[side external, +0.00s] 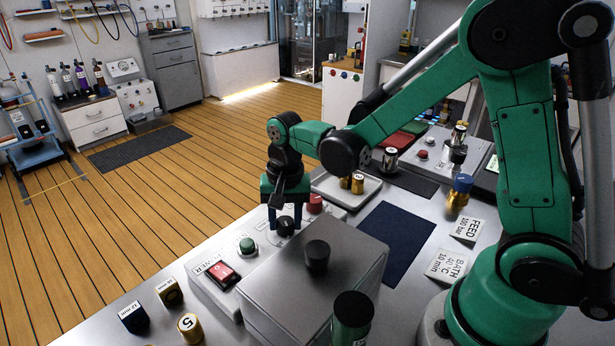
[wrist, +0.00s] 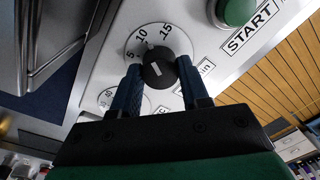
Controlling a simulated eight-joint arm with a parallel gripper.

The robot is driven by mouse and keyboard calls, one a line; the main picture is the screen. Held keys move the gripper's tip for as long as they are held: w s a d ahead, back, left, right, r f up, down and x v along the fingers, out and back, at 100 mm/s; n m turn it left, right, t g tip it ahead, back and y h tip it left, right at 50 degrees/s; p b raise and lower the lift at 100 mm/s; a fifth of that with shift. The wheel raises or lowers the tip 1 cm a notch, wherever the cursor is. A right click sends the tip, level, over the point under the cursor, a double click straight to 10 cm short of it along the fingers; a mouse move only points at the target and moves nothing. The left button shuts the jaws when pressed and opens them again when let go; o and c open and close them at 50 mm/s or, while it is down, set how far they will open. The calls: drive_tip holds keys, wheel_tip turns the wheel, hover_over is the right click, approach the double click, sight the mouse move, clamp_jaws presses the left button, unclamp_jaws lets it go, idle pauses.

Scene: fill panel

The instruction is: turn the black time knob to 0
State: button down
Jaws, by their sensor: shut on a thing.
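The black time knob (wrist: 158,72) sits on a white round dial (wrist: 143,36) where 5, 10 and 15 can be read. A short pale line crosses the knob's face at a slant; I cannot tell which number it marks, and the 0 is not visible. My gripper (wrist: 160,83) has its two dark blue fingers on either side of the knob, shut on it. In the side view my gripper (side external: 285,212) points down over the knob (side external: 285,226) on the grey control panel (side external: 205,292).
A green START button (wrist: 236,10) is beside the dial, also in the side view (side external: 246,245). A red switch (side external: 223,274) and a red knob (side external: 314,204) flank the row. A grey lidded box (side external: 300,290) stands close by. A second dial (wrist: 108,98) is partly hidden.

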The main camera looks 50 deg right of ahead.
drive_tip(key=n, duration=0.4)
drive_tip(key=shift+n, duration=0.3)
drive_tip(key=n, duration=1.4)
drive_tip(key=shift+n+g, duration=0.3)
drive_tip(key=shift+n, duration=0.1)
drive_tip(key=shift+c, duration=2.1)
unclamp_jaws()
